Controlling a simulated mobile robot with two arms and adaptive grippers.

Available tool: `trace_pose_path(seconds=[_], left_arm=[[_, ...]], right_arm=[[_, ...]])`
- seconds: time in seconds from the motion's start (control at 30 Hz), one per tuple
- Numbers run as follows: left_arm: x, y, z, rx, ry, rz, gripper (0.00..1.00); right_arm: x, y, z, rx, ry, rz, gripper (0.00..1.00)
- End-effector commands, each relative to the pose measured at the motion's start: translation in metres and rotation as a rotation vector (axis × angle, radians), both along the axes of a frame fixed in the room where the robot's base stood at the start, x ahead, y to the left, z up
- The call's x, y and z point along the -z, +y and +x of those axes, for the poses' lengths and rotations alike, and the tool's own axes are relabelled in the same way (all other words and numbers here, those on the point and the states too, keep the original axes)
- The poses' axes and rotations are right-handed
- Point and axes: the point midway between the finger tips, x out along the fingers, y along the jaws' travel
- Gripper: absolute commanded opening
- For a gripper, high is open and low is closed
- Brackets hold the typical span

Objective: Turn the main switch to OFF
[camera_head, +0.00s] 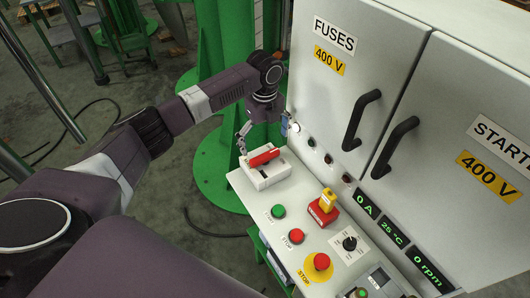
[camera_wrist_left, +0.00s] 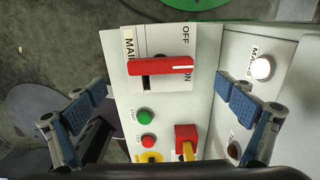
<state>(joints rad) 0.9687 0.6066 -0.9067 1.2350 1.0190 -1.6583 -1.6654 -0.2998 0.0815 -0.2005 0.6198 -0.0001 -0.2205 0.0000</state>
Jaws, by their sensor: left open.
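The main switch has a red handle (camera_head: 264,157) on a white box (camera_head: 268,178) at the far left end of the control desk. In the left wrist view the red handle (camera_wrist_left: 160,66) lies crosswise, its white-marked end close to the ON label (camera_wrist_left: 188,82). The OFF label (camera_wrist_left: 186,32) is above it, clear of the handle. My left gripper (camera_head: 264,128) is above the switch. In the wrist view its blue-padded fingers (camera_wrist_left: 165,105) are wide apart, with nothing held between them. No contact with the handle shows. My right gripper is not in view.
A green START button (camera_head: 278,211), red STOP button (camera_head: 296,236), red-and-yellow switch (camera_head: 325,206) and emergency stop (camera_head: 321,261) are on the desk. The cabinet (camera_head: 340,85) rises behind, with small lamps beside my gripper. A green column (camera_head: 225,100) stands beyond my arm.

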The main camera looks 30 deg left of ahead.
Motion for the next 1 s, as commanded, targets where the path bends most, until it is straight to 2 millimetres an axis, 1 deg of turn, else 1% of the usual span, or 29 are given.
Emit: trace_pose_path(seconds=[0.03, 0.1, 0.2, 0.3, 0.47, 0.7, 1.0], left_arm=[[0.009, 0.000, -0.001, -0.001, 0.003, 0.001, 0.97], [0.021, 0.000, -0.001, -0.002, 0.003, 0.002, 0.97], [0.036, -0.001, -0.001, -0.002, 0.003, 0.001, 0.97], [0.047, -0.001, 0.000, -0.001, 0.001, 0.001, 0.97], [0.055, 0.000, 0.000, 0.000, -0.001, 0.000, 0.97], [0.056, 0.000, 0.000, -0.001, -0.001, 0.000, 0.96], [0.056, 0.000, 0.000, -0.001, -0.001, 0.000, 0.63]], right_arm=[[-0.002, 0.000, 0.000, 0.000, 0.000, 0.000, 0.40], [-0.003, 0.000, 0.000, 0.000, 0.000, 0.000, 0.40], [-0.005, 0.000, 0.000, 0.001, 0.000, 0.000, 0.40], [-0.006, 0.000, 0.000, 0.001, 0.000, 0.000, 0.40], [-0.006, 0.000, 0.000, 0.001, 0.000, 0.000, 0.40], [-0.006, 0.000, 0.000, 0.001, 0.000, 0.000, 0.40], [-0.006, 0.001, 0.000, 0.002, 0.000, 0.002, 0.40]])
